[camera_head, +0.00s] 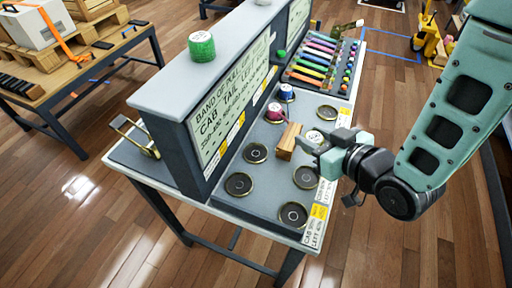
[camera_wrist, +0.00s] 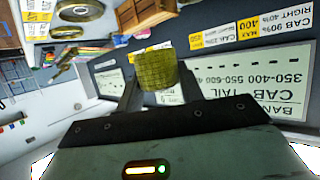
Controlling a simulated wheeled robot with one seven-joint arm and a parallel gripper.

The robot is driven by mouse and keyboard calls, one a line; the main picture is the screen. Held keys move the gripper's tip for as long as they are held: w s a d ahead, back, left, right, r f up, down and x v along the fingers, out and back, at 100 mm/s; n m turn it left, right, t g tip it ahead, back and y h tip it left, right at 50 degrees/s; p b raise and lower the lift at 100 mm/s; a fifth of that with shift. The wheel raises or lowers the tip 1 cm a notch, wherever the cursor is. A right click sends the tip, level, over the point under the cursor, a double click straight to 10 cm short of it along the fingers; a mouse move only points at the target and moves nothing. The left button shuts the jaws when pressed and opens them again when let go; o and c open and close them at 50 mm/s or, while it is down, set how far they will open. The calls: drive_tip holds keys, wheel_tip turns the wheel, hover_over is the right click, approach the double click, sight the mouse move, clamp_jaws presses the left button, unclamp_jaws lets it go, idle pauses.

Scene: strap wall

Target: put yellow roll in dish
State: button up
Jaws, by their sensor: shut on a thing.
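The yellow roll (camera_wrist: 157,70) is between the two fingers of my gripper (camera_wrist: 158,84) in the wrist view. In the head view a pale-topped roll (camera_head: 315,135) shows at the tip of my gripper (camera_head: 317,147), partly hidden by the fingers. My gripper is shut on the yellow roll over the right side of the grey table. Round black dishes with brass rims stand empty on the table, among them a left one (camera_head: 256,153), a front-left one (camera_head: 239,184), a right one (camera_head: 305,177) and a front one (camera_head: 293,214). I cannot tell how high the roll is.
A red roll (camera_head: 275,113) and a blue roll (camera_head: 287,93) stand at the back near the sign wall (camera_head: 222,120). A green roll (camera_head: 201,47) sits on the wall's top. A wooden block (camera_head: 288,141) stands left of my gripper. Coloured straps (camera_head: 314,58) lie farther back.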

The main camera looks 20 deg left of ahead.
drive_tip(key=a+p, duration=0.1)
drive_tip(key=a, duration=0.3)
drive_tip(key=a+f+p, duration=0.1)
drive_tip(key=a+p, duration=0.1)
drive_tip(key=a, duration=0.2)
drive_tip(key=w+a+f+p, duration=0.1)
drive_tip(key=a, duration=0.3)
drive_tip(key=shift+a+f+p, duration=0.2)
drive_tip(key=shift+a+p, duration=0.1)
drive_tip(key=shift+a, duration=0.1)
drive_tip(key=shift+f+p, duration=0.6)
drive_tip(key=shift+f, duration=1.2)
drive_tip(key=shift+a+f+p, duration=0.25)
drive_tip(key=shift+f+p, duration=0.1)
drive_tip(key=shift+p, duration=0.05)
drive_tip(key=shift+f, duration=0.1)
